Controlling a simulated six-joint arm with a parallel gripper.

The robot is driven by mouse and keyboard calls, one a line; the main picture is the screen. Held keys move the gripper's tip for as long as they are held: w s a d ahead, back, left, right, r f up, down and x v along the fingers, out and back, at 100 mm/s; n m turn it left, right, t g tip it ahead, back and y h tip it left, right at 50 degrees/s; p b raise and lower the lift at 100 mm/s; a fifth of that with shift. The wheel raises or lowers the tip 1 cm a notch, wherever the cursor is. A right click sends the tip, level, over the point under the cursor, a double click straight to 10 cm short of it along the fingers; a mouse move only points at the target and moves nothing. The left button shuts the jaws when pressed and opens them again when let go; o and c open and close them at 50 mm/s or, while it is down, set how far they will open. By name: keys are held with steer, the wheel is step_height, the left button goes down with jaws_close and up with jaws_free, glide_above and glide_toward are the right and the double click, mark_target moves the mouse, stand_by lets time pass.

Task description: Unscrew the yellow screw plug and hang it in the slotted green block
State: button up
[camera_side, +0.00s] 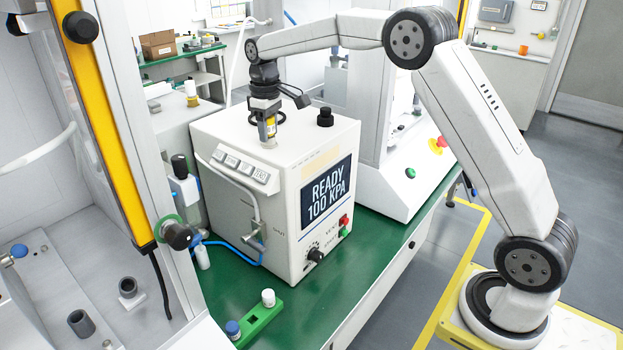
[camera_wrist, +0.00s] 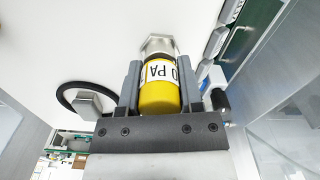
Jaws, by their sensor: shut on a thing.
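In the wrist view the yellow plug (camera_wrist: 158,95) carries a white label with black letters. My gripper (camera_side: 267,121) points down with its fingers shut on the plug's two sides. A silver hex fitting (camera_wrist: 158,45) sits at the plug's far end; I cannot tell whether the thread is engaged. The slotted green block (camera_side: 259,322) lies on the green bench at the front, holding a blue-capped plug (camera_side: 232,327) and a white-capped plug (camera_side: 268,297).
The white box (camera_side: 275,205) has a black knob (camera_side: 325,117) on top, right of my gripper. A bent metal pipe (camera_side: 240,186) runs down its front left. A yellow-edged frame (camera_side: 105,125) stands at left. Bench surface around the green block is mostly clear.

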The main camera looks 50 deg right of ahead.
steer(key=shift+n, duration=0.9)
steer(key=shift+n, duration=0.8)
steer(key=o, duration=0.8)
steer(key=shift+m, duration=0.9)
